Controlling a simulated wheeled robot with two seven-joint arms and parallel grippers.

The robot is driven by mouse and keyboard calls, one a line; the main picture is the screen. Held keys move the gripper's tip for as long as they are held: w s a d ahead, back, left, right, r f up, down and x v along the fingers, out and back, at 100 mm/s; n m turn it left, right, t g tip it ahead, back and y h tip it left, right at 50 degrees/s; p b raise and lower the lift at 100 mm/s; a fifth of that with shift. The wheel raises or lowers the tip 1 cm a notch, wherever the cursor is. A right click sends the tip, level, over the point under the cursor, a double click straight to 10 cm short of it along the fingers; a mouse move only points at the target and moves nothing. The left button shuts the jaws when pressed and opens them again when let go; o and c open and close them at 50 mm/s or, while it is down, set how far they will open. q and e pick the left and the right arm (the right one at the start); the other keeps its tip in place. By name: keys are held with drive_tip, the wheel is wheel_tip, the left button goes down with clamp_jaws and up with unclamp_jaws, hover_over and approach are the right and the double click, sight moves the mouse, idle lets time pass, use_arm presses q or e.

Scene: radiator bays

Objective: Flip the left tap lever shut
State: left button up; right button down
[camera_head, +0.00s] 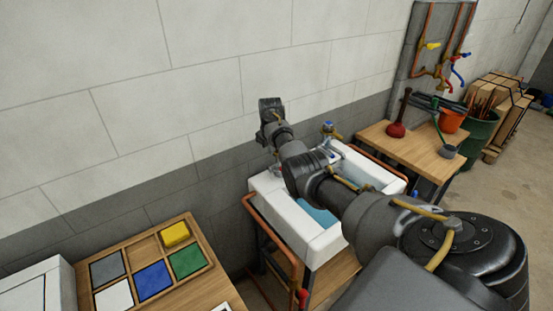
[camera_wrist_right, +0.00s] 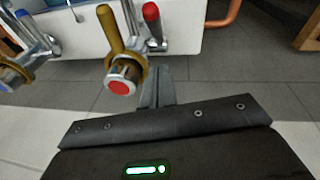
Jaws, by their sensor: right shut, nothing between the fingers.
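Two taps show at the sink. The left tap (camera_wrist_right: 122,86), with a red dot on its end, has a brass body, and its lever (camera_wrist_right: 151,16) is chrome with a red tip. In the wrist view my right gripper (camera_wrist_right: 157,82) is shut and empty, its fingertips close beside this tap; I cannot tell whether they touch. In the head view my right arm reaches over the sink to the wall, with its hand (camera_head: 270,107) near the wall, and largely hides the left tap. The blue-marked tap (camera_head: 328,129) shows right of the arm. My left gripper is out of view.
The white sink (camera_head: 310,243) stands against the wall, with copper pipes (camera_head: 262,222) around it. A bench with a tray of coloured tiles (camera_head: 188,262) is at left. A wooden table (camera_head: 420,150) with a red plunger (camera_head: 396,128) stands at right.

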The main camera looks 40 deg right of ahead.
sight(276, 168)
drive_tip(key=f, duration=0.1)
drive_tip(key=f+p, duration=0.1)
drive_tip(key=f, duration=0.1)
drive_tip(key=s+f, duration=0.1)
drive_tip(key=shift+d+f+p, duration=0.15)
drive_tip(key=shift+d+p, duration=0.1)
drive_tip(key=shift+p, duration=0.15)
drive_tip(key=shift+s+d+f, duration=0.15)
drive_tip(key=shift+s+f, duration=0.3)
drive_tip(key=shift+f, duration=0.15)
